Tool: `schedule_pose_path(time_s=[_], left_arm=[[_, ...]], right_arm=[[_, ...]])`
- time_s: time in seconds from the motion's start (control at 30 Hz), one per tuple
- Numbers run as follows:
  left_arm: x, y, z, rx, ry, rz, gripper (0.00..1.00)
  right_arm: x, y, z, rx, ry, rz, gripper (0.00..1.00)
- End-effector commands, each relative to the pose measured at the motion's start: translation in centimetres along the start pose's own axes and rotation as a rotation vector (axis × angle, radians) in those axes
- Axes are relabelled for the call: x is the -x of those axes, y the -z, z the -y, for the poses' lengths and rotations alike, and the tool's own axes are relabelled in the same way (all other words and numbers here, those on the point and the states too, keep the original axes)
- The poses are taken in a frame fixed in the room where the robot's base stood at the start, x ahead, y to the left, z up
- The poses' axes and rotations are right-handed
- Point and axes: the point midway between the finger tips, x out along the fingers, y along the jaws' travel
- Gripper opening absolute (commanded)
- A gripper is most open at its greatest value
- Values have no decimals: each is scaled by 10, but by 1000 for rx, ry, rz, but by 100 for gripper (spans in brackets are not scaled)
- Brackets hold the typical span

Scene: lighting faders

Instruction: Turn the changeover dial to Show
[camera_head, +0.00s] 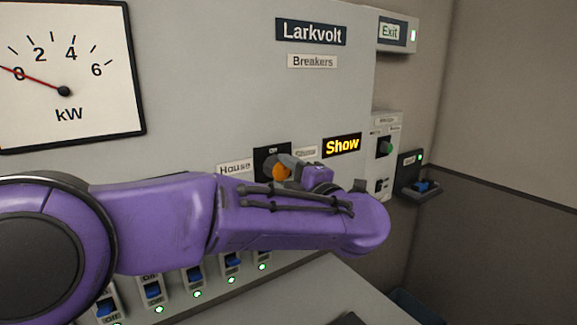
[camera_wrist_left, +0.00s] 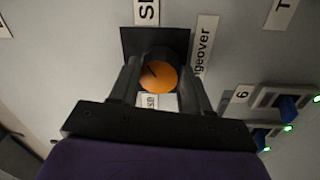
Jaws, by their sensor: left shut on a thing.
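The changeover dial (camera_head: 281,172) is an orange knob on a black plate, set in the grey panel between the "House" label (camera_head: 235,168) and the small "Show" label (camera_head: 305,152). A lit sign (camera_head: 342,146) to its right reads "Show" in yellow. In the left wrist view the orange dial (camera_wrist_left: 158,77) sits between the two dark fingers of my left gripper (camera_wrist_left: 158,85), which is shut on it. My purple left arm crosses in front of the panel in the head view and covers part of the dial and gripper (camera_head: 283,167). My right gripper is not in view.
A kW gauge (camera_head: 65,75) is at the upper left, its red needle near 0. Several blue breaker switches (camera_head: 195,275) with green lights line the panel below my arm. A box with a green button (camera_head: 386,147) and a small shelf unit (camera_head: 420,188) are at the right.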

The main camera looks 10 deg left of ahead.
Motion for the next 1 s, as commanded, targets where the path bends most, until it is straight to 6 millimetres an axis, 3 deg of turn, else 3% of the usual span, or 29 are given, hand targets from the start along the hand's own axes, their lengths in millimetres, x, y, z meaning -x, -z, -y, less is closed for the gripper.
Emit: schedule_pose_path(time_s=[0.3,0.8,0.83,0.87,0.9,1.0], left_arm=[[-2,2,0,-95,4,3,17],[-2,2,-1,-110,1,4,17],[-2,2,-1,-110,1,4,57],[-2,2,-1,-110,0,4,67],[-2,1,-1,-109,0,5,73],[-1,1,-1,-109,1,6,73]], right_arm=[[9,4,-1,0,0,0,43],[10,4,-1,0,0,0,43],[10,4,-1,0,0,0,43],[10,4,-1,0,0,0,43],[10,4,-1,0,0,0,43],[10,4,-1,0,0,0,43]])
